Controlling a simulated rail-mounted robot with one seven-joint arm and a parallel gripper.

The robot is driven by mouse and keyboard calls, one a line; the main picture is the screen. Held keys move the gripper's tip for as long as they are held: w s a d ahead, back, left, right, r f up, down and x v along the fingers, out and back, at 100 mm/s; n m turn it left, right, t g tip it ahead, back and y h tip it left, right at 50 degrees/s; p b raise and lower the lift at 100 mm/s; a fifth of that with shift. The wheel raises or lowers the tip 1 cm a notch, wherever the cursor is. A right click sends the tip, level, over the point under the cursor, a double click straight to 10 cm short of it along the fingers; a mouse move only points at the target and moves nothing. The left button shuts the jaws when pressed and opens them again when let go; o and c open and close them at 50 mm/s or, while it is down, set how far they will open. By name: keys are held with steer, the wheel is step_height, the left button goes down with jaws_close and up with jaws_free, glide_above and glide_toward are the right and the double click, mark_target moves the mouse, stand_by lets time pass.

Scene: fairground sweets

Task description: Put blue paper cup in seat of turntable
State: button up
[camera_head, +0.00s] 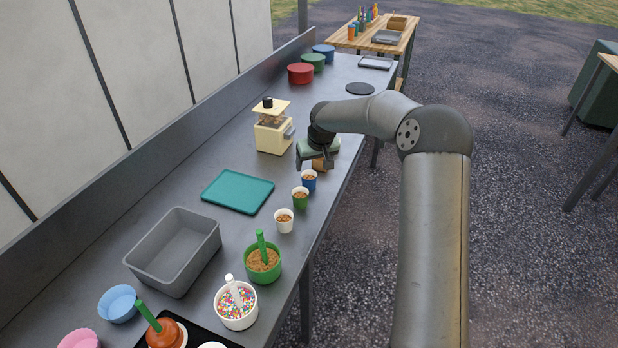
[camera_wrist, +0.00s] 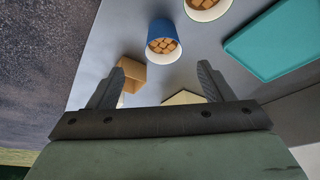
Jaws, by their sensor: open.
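The blue paper cup (camera_head: 310,183), filled with brown pieces, stands upright near the table's right edge, in front of my gripper (camera_head: 316,160). In the wrist view the blue cup (camera_wrist: 160,27) is beyond the open fingertips of my gripper (camera_wrist: 162,75), not between them. My gripper is empty, low over the table, with its fingers mostly hidden in the head view. A flat black disc (camera_head: 360,88) lies farther back on the table; I cannot tell whether it is the turntable, and no seat shows clearly.
A brown block (camera_wrist: 132,74) is beside one finger. A green cup (camera_head: 300,200) and a white cup (camera_head: 284,222) stand close in front of the blue cup. A cream machine (camera_head: 271,138) stands left of my gripper. A teal board (camera_head: 237,191) lies left of the cups.

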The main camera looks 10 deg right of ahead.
mark_target(309, 174)
steer(key=x, duration=0.3)
steer(key=shift+f+p, duration=0.1)
steer(key=shift+p, duration=0.2)
steer(key=shift+a+p+x, duration=0.15)
steer(key=shift+p+x, duration=0.4)
steer(key=shift+x, duration=0.85)
steer(key=shift+a+p+x, duration=0.15)
steer(key=shift+p+x, duration=0.35)
steer(key=shift+x, duration=0.85)
steer(key=shift+s, duration=0.1)
steer(key=c, duration=1.2)
steer(key=shift+o, duration=0.2)
